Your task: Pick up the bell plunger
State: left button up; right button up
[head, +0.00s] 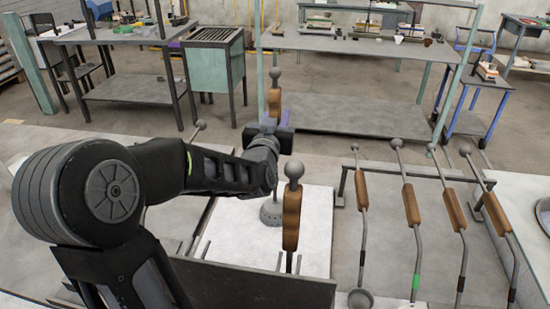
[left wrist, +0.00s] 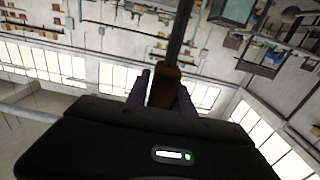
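The bell plunger stands upright near the centre of the head view. It has a grey ball top, a wooden handle (head: 274,100) and a grey bell-shaped end (head: 271,213) low over the white board; whether it touches the board is unclear. My left gripper (head: 277,132) is at the lower part of the handle. In the left wrist view, the wooden handle (left wrist: 165,86) lies between my left gripper's two fingers (left wrist: 166,92), with little or no gap on either side. It appears shut on the handle. My right gripper is out of view.
Another wooden-handled tool (head: 291,220) stands upright nearer, right of my left forearm. Several long-handled tools, one a ladle (head: 361,299), lean on a dark rack (head: 340,188) at the right. Workbenches (head: 350,45) stand farther back. The white board (head: 318,225) has bare space.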

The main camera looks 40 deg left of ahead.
pick_arm(q)
grip_shut()
dwell(0.8)
jog(key=shift+r, duration=0.15)
